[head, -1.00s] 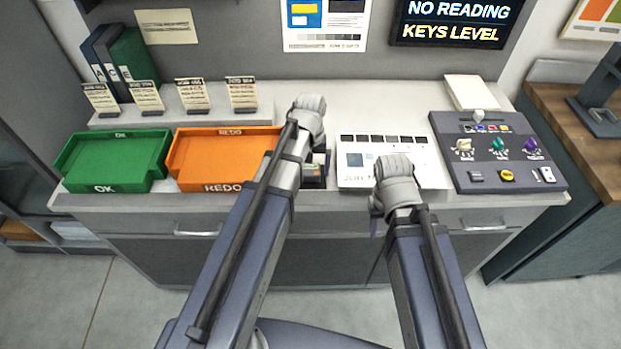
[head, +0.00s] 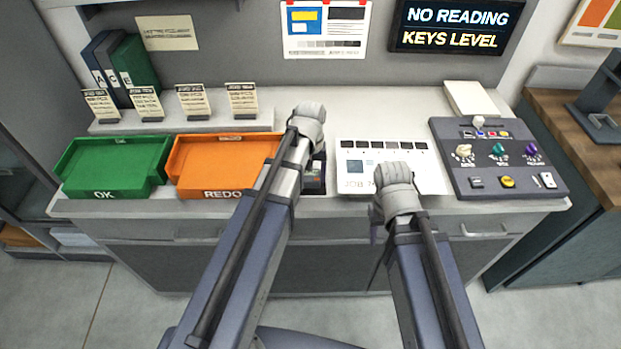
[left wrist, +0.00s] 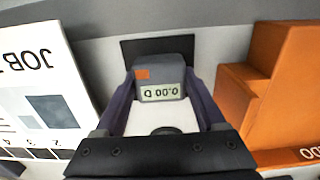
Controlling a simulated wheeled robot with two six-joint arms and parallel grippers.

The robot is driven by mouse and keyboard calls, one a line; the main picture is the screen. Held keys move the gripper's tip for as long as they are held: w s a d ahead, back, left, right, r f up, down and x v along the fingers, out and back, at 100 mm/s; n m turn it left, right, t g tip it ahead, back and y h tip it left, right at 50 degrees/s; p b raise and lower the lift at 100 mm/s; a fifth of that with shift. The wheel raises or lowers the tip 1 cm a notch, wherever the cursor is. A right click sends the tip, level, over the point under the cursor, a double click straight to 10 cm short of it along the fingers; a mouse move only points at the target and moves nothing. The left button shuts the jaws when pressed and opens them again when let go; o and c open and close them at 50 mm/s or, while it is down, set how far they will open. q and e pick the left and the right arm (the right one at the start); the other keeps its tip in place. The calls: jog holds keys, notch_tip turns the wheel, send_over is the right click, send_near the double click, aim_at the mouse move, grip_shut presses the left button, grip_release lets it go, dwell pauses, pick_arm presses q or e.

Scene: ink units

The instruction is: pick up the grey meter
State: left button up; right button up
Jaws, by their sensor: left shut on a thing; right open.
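The grey meter (left wrist: 163,80) shows in the left wrist view, with an orange patch and a display reading 0.00 D, upside down in that picture. My left gripper (left wrist: 163,100) is shut on it, one finger on each side. A dark pad (left wrist: 130,50) lies behind the meter. In the head view my left gripper (head: 311,128) is over the gap between the orange tray and the white job sheet, and my arm hides most of the meter. Whether the meter touches the pad I cannot tell. My right gripper (head: 394,192) is open in front of the job sheet.
The orange REDO tray (head: 222,194) and green OK tray (head: 105,193) stand to the left. The white job sheet (head: 433,178) and a dark key panel (head: 475,185) are to the right. Cards stand on a ledge (head: 215,118) behind. The bench behind my left gripper is clear.

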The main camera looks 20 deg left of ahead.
pick_arm(q)
jog(key=shift+c, duration=0.4)
